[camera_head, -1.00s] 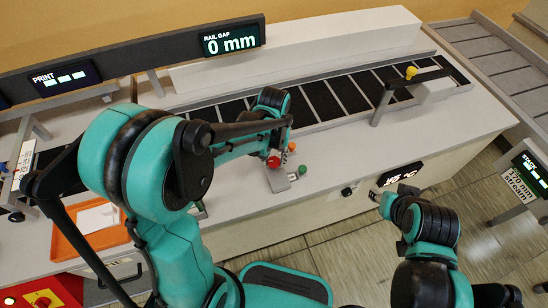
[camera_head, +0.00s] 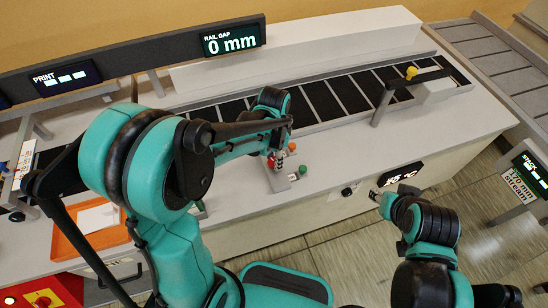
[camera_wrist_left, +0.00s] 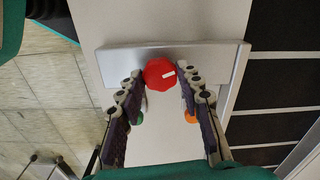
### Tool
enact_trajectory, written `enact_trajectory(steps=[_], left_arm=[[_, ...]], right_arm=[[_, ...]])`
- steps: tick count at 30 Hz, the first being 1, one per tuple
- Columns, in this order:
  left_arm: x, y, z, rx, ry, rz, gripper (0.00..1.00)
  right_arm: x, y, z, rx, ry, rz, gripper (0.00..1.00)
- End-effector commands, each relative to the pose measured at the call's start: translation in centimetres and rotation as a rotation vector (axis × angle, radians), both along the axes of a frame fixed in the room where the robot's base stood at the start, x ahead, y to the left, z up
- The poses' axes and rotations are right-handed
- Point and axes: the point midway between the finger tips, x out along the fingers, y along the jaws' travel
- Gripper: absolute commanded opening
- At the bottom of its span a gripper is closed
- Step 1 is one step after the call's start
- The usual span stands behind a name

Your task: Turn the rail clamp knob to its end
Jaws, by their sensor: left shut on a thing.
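A red lobed knob (camera_wrist_left: 158,73) with a small white mark sits on a grey metal bar (camera_wrist_left: 115,62) in the left wrist view. My left gripper (camera_wrist_left: 160,80) has one finger on each side of the knob and is shut on it. In the head view my left gripper (camera_head: 277,162) is over the bar at the counter's front, and its fingers mostly hide the red knob (camera_head: 271,161). A display (camera_head: 232,39) reads "RAIL GAP 0 mm". My right gripper (camera_head: 376,195) is low by the cabinet front, too small to tell its opening.
An orange knob (camera_head: 292,146) and a green knob (camera_head: 303,169) stand close to my left gripper. Behind is the dark slatted conveyor (camera_head: 322,98), with a yellow knob (camera_head: 411,72) on a crossbar. An orange tray (camera_head: 75,243) lies at left. The counter right of the green knob is clear.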

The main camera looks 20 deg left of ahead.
Motion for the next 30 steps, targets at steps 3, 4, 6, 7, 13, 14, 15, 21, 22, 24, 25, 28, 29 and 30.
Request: enact_trajectory(steps=[3, 4, 6, 7, 13, 14, 15, 21, 22, 24, 25, 28, 29, 30], left_arm=[[0.02, 0.01, -0.01, 0.000, 0.000, -0.098, 0.07], [0.02, 0.01, -0.01, 0.000, 0.000, -0.121, 0.07], [0.02, 0.01, -0.01, 0.000, 0.000, -0.172, 0.07], [0.02, 0.01, -0.01, 0.000, 0.000, -0.193, 0.07], [0.03, 0.01, -0.01, 0.000, 0.000, -0.300, 0.07], [0.03, 0.01, -0.01, 0.000, 0.000, -0.313, 0.07], [0.03, 0.01, -0.01, 0.000, 0.000, -0.326, 0.07], [0.04, 0.02, -0.01, 0.000, 0.000, -0.372, 0.07], [0.04, 0.02, -0.01, 0.000, 0.000, -0.375, 0.07], [0.04, 0.02, -0.01, 0.000, 0.000, -0.380, 0.07], [0.04, 0.02, -0.01, 0.000, 0.000, -0.381, 0.07], [0.04, 0.02, -0.01, 0.000, 0.000, -0.383, 0.07], [0.03, 0.01, -0.01, 0.000, 0.000, -0.383, 0.07], [0.03, 0.01, -0.01, 0.000, 0.000, -0.383, 0.07]], right_arm=[[0.00, 0.00, 0.00, 0.000, 0.000, 0.000, 0.40], [0.00, 0.00, 0.00, 0.000, 0.000, 0.000, 0.40], [0.00, 0.00, 0.00, 0.000, 0.000, 0.000, 0.40], [0.00, 0.00, 0.00, 0.000, 0.000, 0.000, 0.40], [0.00, 0.00, 0.00, 0.000, 0.000, 0.000, 0.40], [0.00, 0.00, 0.00, 0.000, 0.000, 0.000, 0.40], [0.00, 0.00, 0.00, 0.000, 0.000, 0.000, 0.40], [0.00, 0.00, 0.00, 0.000, 0.000, 0.000, 0.40], [0.00, 0.00, 0.00, 0.000, 0.000, 0.000, 0.40], [0.00, 0.00, 0.00, 0.000, 0.000, 0.000, 0.40], [0.00, 0.00, 0.00, 0.000, 0.000, 0.000, 0.40], [0.00, 0.00, 0.00, 0.000, 0.000, 0.000, 0.40], [0.00, 0.00, 0.00, 0.000, 0.000, 0.000, 0.40], [0.00, 0.00, 0.00, 0.000, 0.000, 0.000, 0.40]])
